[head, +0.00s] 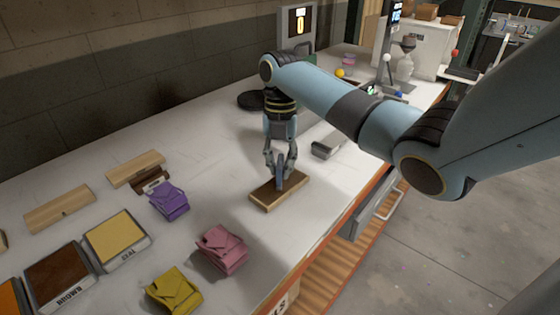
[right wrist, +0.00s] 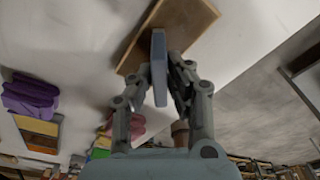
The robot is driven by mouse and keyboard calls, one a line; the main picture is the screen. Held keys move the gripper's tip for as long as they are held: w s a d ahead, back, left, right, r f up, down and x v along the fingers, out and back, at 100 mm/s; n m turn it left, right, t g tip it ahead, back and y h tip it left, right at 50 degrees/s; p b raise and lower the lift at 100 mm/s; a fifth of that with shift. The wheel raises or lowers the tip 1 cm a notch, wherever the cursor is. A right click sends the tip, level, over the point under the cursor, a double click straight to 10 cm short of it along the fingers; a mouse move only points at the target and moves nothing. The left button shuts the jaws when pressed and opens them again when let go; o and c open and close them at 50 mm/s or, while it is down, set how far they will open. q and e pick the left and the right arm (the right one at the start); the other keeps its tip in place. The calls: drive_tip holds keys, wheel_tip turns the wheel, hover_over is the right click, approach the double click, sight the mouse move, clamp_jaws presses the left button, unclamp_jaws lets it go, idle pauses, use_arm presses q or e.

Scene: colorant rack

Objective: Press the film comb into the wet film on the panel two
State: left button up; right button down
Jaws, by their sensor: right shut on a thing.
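A small wooden panel with a brown top (head: 296,186) lies on the white bench below my right gripper. I cannot read a number on it, so whether it is panel two is unclear. My right gripper (head: 280,170) points down and is shut on a flat blue-grey film comb (head: 279,181), held upright over the middle of the panel. In the right wrist view the comb (right wrist: 159,65) stands between the fingers, with its far end at the panel (right wrist: 190,22). Whether the comb touches the film or hovers just above cannot be told. My left gripper is out of view.
Purple (head: 169,201), pink (head: 221,250) and yellow (head: 173,290) folded cloths lie to the left. A grey object (head: 327,148) lies right of the panel, near the bench edge.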

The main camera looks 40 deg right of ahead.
drive_tip(key=shift+f, duration=0.45)
idle(0.3)
drive_tip(key=shift+f, duration=0.1)
idle(1.4)
wheel_tip(320, 180, up, 7)
drive_tip(key=p, duration=0.7)
idle(0.3)
